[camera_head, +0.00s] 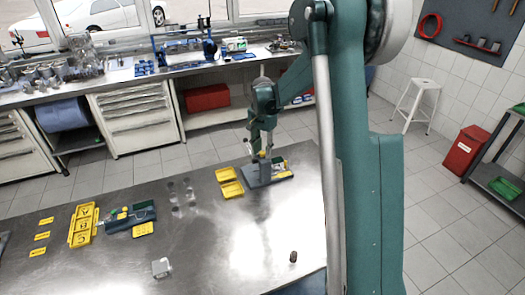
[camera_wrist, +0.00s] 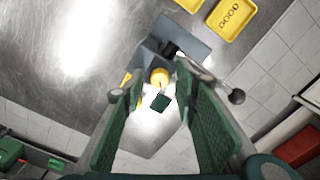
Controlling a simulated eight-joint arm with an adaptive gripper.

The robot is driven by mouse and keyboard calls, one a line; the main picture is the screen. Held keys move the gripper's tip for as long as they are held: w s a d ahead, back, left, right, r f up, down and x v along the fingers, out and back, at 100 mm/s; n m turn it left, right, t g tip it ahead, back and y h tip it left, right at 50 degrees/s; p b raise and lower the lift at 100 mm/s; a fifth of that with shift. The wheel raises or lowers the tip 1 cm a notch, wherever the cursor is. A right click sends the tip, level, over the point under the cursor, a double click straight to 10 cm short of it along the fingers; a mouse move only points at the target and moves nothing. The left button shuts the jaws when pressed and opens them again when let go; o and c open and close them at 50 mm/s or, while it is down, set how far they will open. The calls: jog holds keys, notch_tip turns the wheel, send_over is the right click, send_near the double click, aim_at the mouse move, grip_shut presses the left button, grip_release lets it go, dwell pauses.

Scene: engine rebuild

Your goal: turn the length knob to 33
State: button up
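A device with a flat dark grey base (camera_head: 258,182) stands on the steel table in the head view, under my gripper (camera_head: 261,150). In the wrist view the grey base (camera_wrist: 185,40) carries a round yellow knob (camera_wrist: 160,76) and a small dark green block (camera_wrist: 160,102). My gripper (camera_wrist: 160,82) has its two green-padded fingers apart, one on each side of the yellow knob. I cannot tell whether either finger touches it. No number or scale is readable, and I cannot tell whether this yellow knob is the length knob.
Two yellow trays (camera_head: 231,190) lie left of the device; one reads GOOD (camera_wrist: 232,18) in the wrist view. A second blue-grey device (camera_head: 130,218) and a yellow lettered tray (camera_head: 84,226) are at left. A small dark cylinder (camera_head: 293,257) stands near the front.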

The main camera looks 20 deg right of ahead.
jog(key=c, duration=0.7)
jog(key=shift+n+b, duration=0.3)
jog(key=shift+n, duration=0.1)
jog(key=n+b, duration=0.2)
jog(key=n, duration=0.2)
jog(key=shift+f, duration=0.1)
jog(key=n+b, duration=0.2)
jog(key=n, duration=0.3)
jog(key=o, duration=0.9)
jog(key=shift+c, duration=0.2)
jog(key=shift+r, duration=0.2)
